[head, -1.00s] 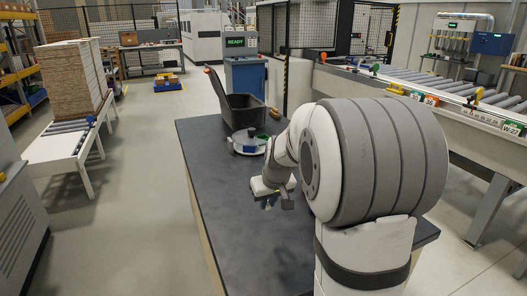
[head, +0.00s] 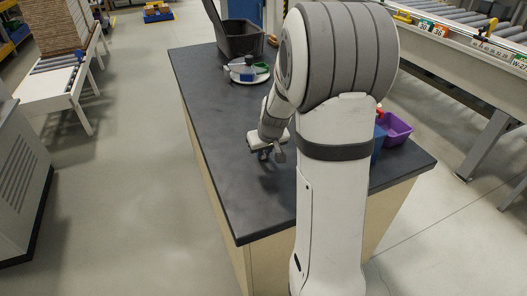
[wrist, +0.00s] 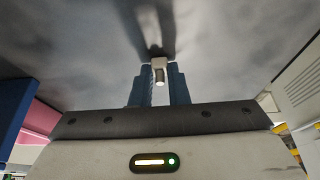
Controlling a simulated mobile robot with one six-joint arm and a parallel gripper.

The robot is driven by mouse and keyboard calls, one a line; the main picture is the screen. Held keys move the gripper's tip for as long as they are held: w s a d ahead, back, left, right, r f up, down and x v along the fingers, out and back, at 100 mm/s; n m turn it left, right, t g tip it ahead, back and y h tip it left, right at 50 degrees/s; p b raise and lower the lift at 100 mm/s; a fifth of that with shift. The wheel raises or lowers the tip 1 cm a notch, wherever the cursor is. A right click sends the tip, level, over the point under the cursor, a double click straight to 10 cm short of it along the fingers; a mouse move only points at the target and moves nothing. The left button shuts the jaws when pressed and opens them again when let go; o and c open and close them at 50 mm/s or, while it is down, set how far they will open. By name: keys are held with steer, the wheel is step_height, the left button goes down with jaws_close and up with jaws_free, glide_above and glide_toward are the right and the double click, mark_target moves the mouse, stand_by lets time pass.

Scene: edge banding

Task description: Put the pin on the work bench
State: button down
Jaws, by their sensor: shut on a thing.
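The work bench (head: 225,180) has a dark top and pale wooden sides. My gripper (head: 269,155) points down over the middle of it, close above the top. In the wrist view, my gripper (wrist: 160,85) has its blue fingers shut on a small pale grey pin (wrist: 160,72). A dark shadow lies on the bench top just beyond the pin. I cannot tell whether the pin touches the surface. The pin is too small to make out in the head view.
A purple bin (head: 397,130) and a blue bin (head: 379,145) are at the right, partly behind my arm. The bench's left side is clear.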

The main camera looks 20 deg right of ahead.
steer(key=c, duration=1.4)
jaws_free()
steer(key=shift+f, duration=0.1)
steer(key=shift+r, duration=0.3)
steer(key=v, duration=1.1)
steer(key=s+a, duration=0.3)
steer(key=s, duration=0.3)
steer(key=s+a+g, duration=0.1)
steer(key=s+a, duration=0.3)
steer(key=s, duration=0.3)
steer(key=s+a+g+p, duration=0.1)
steer(key=s+a, duration=0.3)
steer(key=s, duration=0.3)
steer(key=shift+a+f, duration=0.1)
steer(key=shift+a, duration=0.1)
